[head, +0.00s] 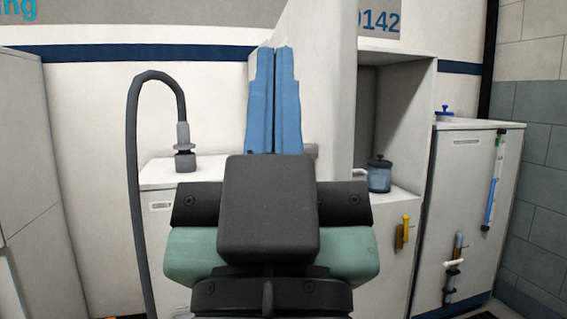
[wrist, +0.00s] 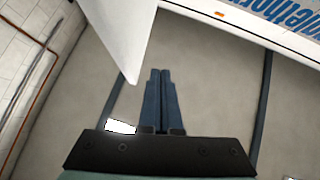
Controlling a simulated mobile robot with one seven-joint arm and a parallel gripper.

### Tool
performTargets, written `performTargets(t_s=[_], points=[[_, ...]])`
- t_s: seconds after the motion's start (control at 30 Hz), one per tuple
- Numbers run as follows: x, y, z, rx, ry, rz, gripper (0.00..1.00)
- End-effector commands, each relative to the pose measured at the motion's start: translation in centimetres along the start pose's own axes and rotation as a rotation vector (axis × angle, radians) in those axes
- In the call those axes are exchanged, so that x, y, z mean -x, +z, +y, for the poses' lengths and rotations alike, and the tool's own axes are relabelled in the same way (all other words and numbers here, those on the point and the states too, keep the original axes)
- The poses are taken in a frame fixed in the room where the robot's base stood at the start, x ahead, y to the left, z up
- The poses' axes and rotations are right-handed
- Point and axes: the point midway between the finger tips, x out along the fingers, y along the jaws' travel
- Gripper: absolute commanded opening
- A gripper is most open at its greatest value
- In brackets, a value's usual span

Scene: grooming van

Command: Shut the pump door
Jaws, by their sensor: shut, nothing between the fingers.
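The pump door appears to be the tall white panel (head: 322,90) standing swung open at the left of an open cabinet compartment (head: 400,110). My gripper (head: 275,55) has blue fingers held together and empty, pointing up in the head view. They overlap the panel's left part there. In the wrist view, the white panel (wrist: 100,35) is at upper left and my gripper (wrist: 160,74) is to the right of its lower corner, with a visible gap in the picture. Whether they touch is unclear. My wrist hides the lower part of the panel and of the cabinet.
A blue-grey lidded jar (head: 379,178) stands at the compartment's front. A yellow handle (head: 403,232) is on the cabinet front below. A white cabinet (head: 470,190) with tools hung on it is at right. A dark hose (head: 133,170) arches at left beside a white counter (head: 160,172).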

Motion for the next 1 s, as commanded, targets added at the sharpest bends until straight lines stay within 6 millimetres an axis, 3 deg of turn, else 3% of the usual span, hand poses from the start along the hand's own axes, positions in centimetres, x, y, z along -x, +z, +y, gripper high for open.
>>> performTargets(t_s=[0.03, 0.13, 0.23, 0.37, 0.53, 0.7, 0.87, 1.0], points=[[-2.5, -1.4, -0.3, 0.010, 0.001, -0.031, 0.00], [-4.5, -0.2, -1.0, 0.047, 0.008, -0.123, 0.00], [-5.8, 2.4, -2.0, 0.109, 0.014, -0.257, 0.00], [-5.9, 7.0, -3.8, 0.229, 0.014, -0.471, 0.00], [-3.3, 12.2, -6.0, 0.442, -0.006, -0.752, 0.00], [1.0, 14.4, -7.5, 0.701, -0.043, -0.980, 0.00], [5.3, 13.4, -8.1, 0.978, -0.080, -1.125, 0.00], [8.6, 10.6, -8.3, 1.236, -0.111, -1.184, 0.00]])
